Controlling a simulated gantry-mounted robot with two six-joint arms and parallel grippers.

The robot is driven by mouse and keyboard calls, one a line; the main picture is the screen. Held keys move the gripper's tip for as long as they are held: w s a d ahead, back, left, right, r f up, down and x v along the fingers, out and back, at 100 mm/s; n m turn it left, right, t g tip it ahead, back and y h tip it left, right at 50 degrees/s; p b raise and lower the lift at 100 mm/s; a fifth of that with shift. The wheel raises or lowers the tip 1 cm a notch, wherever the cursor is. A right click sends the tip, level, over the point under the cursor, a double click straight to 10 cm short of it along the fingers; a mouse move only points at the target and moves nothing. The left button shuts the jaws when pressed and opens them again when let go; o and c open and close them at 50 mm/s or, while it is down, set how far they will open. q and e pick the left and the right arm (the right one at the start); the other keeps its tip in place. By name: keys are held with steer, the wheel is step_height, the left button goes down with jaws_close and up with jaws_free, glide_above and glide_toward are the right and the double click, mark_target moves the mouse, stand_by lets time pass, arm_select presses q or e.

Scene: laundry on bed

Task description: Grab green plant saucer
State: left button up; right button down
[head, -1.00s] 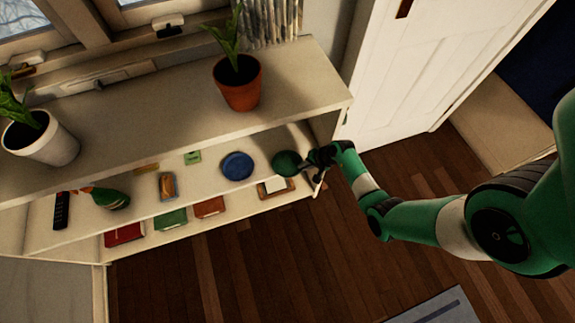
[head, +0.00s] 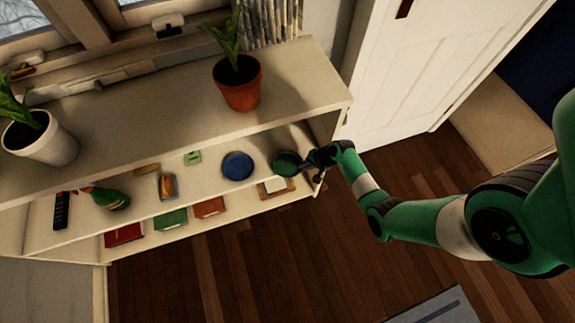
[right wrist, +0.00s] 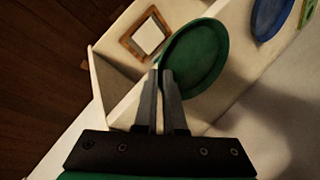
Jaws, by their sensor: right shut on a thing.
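The green plant saucer (head: 286,163) is at the right end of the shelf unit's middle shelf. It also shows in the right wrist view (right wrist: 195,58), where its near rim meets my fingertips. My right gripper (head: 308,164) reaches in from the right; in the right wrist view its fingers (right wrist: 164,76) are shut on the saucer's rim. Whether the saucer rests on the shelf or is slightly raised, I cannot tell. My left gripper is not in view.
A blue saucer (head: 237,166) lies just left on the same shelf. The shelf unit's top board (head: 165,120) overhangs it and carries a terracotta pot (head: 239,92) and a white pot (head: 45,143). A wooden frame (right wrist: 146,37) is on the shelf below.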

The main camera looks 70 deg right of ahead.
stand_by(0.5)
steer(key=s+a+r+p, duration=0.4)
steer(key=a+r+p, duration=0.9)
steer(key=p, duration=0.5)
steer(key=shift+a, duration=0.2)
